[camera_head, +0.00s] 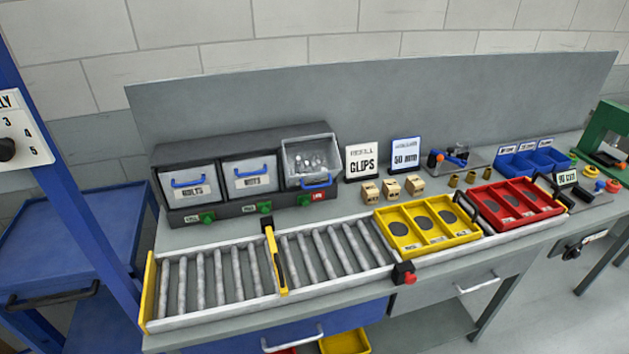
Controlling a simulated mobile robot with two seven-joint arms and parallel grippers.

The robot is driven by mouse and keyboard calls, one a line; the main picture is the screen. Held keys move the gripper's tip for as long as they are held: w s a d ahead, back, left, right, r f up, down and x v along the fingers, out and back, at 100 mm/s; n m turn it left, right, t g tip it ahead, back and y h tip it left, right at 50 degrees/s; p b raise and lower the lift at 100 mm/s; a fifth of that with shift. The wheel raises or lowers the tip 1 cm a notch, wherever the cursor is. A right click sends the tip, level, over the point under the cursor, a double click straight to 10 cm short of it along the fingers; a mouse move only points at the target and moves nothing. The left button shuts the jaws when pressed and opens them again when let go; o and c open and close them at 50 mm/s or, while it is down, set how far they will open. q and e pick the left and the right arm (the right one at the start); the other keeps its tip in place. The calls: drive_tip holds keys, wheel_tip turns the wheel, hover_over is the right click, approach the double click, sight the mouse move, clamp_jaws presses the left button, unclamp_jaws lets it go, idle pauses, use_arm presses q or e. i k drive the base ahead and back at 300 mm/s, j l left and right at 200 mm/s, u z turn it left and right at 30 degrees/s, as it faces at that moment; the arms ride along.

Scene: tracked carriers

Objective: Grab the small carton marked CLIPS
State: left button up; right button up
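Three small tan cartons stand in a row on the grey bench: a left one (370,191), a middle one (391,188) and a right one (415,185). Each has dark marking on its front, too small to read. A white sign (362,162) reading CLIPS stands upright behind the left carton. I cannot tell which carton is marked CLIPS. Neither of my grippers shows in the head view.
A roller conveyor (277,258) runs along the bench front, with a yellow tray (380,223) and a red tray (517,222) at its right. A bin cabinet (243,210) stands left of the cartons. Small brass cylinders (455,180) stand to their right.

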sight(414, 186)
drive_tip(key=l+u, duration=0.5)
drive_tip(key=u, duration=0.2)
drive_tip(key=l+u, duration=0.25)
drive_tip(key=u, duration=0.15)
drive_tip(key=k+l+u, duration=0.1)
drive_tip(key=l, duration=0.25)
drive_tip(key=k+l+u, duration=0.1)
drive_tip(key=l, duration=0.25)
drive_tip(key=k+l+u, duration=0.1)
drive_tip(key=l, duration=0.2)
